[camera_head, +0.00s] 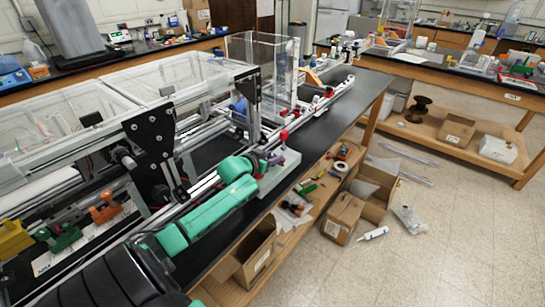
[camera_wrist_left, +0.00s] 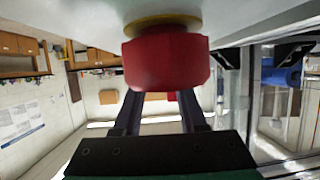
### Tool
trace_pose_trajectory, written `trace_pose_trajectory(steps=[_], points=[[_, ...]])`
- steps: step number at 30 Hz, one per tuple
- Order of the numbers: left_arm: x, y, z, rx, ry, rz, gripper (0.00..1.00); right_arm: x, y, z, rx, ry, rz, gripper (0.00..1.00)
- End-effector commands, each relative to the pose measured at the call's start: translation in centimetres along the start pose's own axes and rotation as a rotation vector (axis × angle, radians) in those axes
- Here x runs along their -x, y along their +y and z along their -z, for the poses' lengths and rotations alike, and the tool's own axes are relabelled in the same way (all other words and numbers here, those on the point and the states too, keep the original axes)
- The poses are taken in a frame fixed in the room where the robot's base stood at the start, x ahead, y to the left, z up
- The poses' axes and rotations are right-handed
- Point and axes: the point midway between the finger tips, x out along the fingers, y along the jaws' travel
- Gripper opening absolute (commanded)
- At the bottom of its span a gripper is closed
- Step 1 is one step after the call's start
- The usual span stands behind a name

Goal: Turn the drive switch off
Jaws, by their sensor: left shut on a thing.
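The drive switch appears to be the red knob (camera_wrist_left: 166,62) with a yellow collar (camera_wrist_left: 163,24) on a pale grey surface, large in the left wrist view. My left gripper (camera_wrist_left: 160,98) has its two dark fingers reaching up to this knob, one on each side, and is shut on it. The fingertips are partly hidden behind the knob. In the head view my teal left arm reaches from the lower left, with the left gripper (camera_head: 266,160) at a light grey box (camera_head: 280,175) beside the frame. The knob's turn position cannot be read. My right gripper is not in view.
The aluminium extrusion frame (camera_head: 186,143) with clear panels runs along the black bench (camera_head: 332,127), left of the gripper. A small red part (camera_head: 284,134) stands up just beyond the gripper. Cardboard boxes (camera_head: 343,211) lie below, and the floor to the right is mostly open.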

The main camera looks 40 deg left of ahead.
Motion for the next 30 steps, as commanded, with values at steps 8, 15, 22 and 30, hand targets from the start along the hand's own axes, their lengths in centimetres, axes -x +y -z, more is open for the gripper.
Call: trace_pose_trajectory(steps=[8, 15, 22, 30], points=[[-0.1, 0.2, -0.1, 0.086, 0.003, 0.17, 0.0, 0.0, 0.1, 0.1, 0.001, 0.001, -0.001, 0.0], [-0.4, 0.3, -0.6, 0.171, 0.004, 0.374, 0.0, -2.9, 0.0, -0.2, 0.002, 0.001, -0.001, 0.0], [-0.6, 0.2, -0.9, 0.252, 0.005, 0.576, 0.0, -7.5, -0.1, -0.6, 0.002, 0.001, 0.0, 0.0], [-0.6, 0.1, -0.8, 0.345, 0.004, 0.815, 0.0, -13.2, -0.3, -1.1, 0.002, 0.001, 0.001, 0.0]])
